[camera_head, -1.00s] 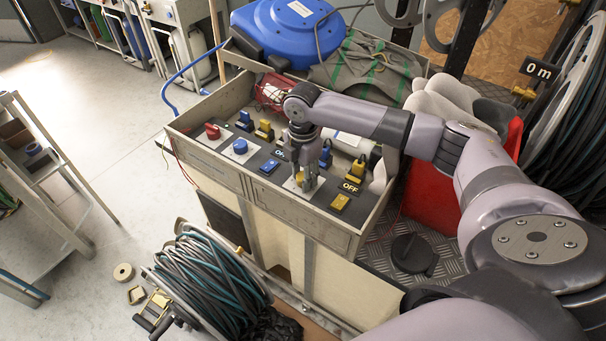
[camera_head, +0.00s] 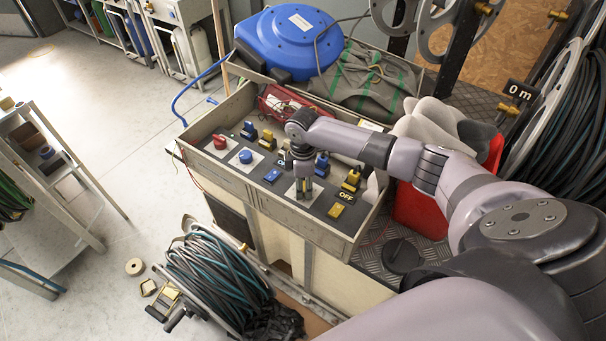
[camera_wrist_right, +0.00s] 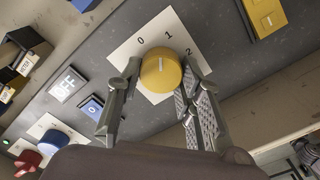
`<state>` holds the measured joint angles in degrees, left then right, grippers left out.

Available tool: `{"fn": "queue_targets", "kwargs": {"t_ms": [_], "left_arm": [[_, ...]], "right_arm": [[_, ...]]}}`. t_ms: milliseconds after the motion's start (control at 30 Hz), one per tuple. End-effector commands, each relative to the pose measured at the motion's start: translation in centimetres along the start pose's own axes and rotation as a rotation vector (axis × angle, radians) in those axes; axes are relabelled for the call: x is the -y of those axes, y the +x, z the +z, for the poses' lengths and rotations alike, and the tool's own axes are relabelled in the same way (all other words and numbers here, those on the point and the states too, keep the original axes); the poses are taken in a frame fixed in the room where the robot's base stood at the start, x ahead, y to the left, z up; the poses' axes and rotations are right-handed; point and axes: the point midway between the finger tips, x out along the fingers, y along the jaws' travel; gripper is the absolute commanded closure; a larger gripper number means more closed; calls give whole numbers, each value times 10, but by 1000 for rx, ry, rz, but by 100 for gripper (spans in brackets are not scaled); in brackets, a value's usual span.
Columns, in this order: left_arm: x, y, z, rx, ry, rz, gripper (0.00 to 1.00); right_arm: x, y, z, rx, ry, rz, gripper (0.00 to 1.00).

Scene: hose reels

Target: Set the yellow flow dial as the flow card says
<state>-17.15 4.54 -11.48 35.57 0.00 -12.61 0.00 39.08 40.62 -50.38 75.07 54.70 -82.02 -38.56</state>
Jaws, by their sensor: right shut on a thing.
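The yellow flow dial (camera_wrist_right: 160,72) is round and sits on a white plate (camera_wrist_right: 124,52) marked 0, 1 and 2 in the right wrist view. Its pale pointer line points roughly toward the 1. My right gripper (camera_head: 304,191) is down at the dial on the control panel, and its fingers (camera_wrist_right: 157,100) are shut on the dial's two sides. In the head view the gripper mostly hides the dial. I cannot make out a readable flow card. My left gripper is not in view.
The panel also carries a red dial (camera_head: 220,141), a blue dial (camera_head: 245,156), a blue button (camera_head: 272,175), a yellow button (camera_head: 336,210) and several levers. A blue hose reel (camera_head: 290,40) is behind the panel. A coiled hose (camera_head: 212,275) lies in front.

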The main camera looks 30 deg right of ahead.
Motion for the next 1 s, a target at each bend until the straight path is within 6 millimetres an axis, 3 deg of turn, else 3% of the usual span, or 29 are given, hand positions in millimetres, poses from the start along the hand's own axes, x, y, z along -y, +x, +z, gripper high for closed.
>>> {"fn": "queue_targets", "kwargs": {"t_ms": [33,400,1000], "left_arm": [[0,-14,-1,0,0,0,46],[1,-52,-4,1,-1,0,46],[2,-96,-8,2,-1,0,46]], "right_arm": [[1,-6,0,1,46,-4,94],[-1,-4,0,0,398,-3,94],[-3,-2,1,0,928,-2,94]]}}
